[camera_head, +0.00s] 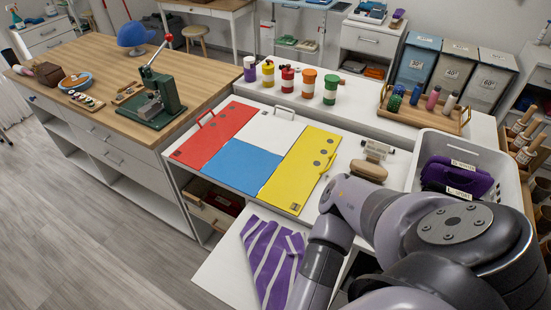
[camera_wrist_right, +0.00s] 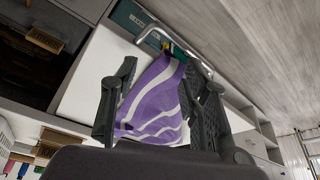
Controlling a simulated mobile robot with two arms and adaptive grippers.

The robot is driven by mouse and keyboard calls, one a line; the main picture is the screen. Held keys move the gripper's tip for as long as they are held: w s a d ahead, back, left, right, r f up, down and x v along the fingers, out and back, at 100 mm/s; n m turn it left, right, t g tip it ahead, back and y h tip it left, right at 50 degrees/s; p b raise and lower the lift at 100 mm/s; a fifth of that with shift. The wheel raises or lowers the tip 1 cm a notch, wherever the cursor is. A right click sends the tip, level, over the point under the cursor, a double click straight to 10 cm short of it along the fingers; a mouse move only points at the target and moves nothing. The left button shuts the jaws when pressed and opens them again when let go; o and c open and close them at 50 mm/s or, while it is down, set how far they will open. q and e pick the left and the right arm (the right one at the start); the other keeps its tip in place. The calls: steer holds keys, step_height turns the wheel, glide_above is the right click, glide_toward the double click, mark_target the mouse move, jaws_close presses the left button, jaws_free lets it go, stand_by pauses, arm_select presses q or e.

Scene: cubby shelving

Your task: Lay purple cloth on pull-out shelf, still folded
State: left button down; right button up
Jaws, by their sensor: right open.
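The purple cloth with white stripes (camera_head: 262,252) lies on the white pull-out shelf (camera_head: 222,272) at the lower middle of the head view. It looks folded, with a narrow end toward the shelf's handle side. In the right wrist view the cloth (camera_wrist_right: 155,105) shows between the fingers of my right gripper (camera_wrist_right: 166,80), which is open. The white shelf (camera_wrist_right: 92,72) spreads beneath and beside it. I cannot tell whether the fingers touch the cloth. My right arm hides the cloth's near part and the gripper in the head view. My left gripper is not in view.
Above the shelf, a white counter holds red, white, blue and yellow panels (camera_head: 243,148). A white bin (camera_head: 483,150) with dark purple items stands right. A wooden tray (camera_head: 428,110) with bottles is behind it. Open floor lies left.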

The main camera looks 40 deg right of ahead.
steer(key=p+v, duration=0.8)
steer(key=v, duration=0.3)
steer(key=shift+s+f, duration=0.15)
steer(key=shift+s, duration=0.25)
steer(key=shift+w, duration=0.1)
